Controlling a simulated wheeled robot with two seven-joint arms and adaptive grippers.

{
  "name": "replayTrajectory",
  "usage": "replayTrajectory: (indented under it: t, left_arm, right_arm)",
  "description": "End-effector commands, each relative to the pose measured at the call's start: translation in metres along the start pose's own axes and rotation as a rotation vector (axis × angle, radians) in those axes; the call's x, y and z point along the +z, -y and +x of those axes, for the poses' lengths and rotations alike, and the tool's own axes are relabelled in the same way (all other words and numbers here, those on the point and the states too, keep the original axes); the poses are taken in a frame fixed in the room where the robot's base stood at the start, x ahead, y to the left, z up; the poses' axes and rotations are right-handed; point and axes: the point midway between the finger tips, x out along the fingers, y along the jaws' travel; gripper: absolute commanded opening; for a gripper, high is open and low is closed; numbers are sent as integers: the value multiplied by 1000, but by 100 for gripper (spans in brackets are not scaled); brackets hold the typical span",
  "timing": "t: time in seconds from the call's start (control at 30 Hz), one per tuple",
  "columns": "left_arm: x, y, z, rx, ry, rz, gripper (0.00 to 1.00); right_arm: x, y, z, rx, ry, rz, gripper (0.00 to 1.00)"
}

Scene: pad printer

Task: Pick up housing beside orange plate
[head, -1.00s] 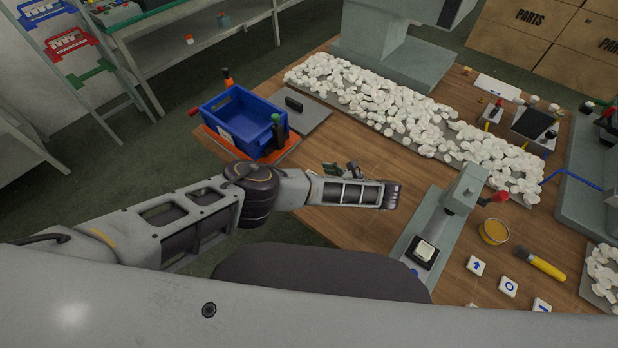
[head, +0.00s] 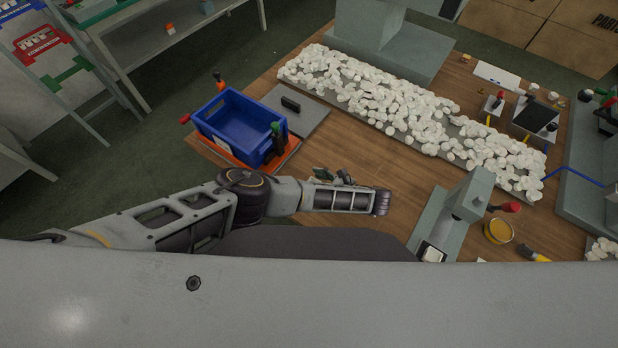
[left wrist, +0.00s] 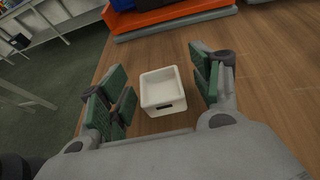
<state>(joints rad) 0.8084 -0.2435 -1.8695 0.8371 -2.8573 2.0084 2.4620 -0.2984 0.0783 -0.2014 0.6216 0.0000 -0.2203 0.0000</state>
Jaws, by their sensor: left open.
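The housing (left wrist: 163,91) is a small white open-topped box with a dark slot in its near side. In the left wrist view it stands on the wooden table, apart from the orange plate (left wrist: 172,16). The orange plate also shows in the head view (head: 222,151), under a blue bin. My left gripper (left wrist: 158,72) is open, its green-padded fingers to the left and right of the housing in the picture, with gaps on both sides. In the head view my left gripper (head: 333,176) is over the table, and I cannot make out the housing there. My right gripper is not in view.
The blue bin (head: 214,134) stands on the orange plate, beside a grey plate (head: 312,119) with a black block. White parts cover a long grey strip (head: 452,151). A grey press (head: 455,215) stands right of my gripper. Bare wood (head: 350,140) lies between.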

Motion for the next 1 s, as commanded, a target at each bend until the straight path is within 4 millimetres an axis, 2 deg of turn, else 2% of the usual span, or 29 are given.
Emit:
replayTrajectory:
  t: [0.57,0.87,1.0]
  left_arm:
    - [-2,-3,-2,-1,0,0,64]
    - [-2,-3,-2,0,0,0,27]
    - [-2,-3,-2,0,0,0,25]
  right_arm:
    - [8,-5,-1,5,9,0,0]
    - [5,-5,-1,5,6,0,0]
    - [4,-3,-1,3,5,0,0]
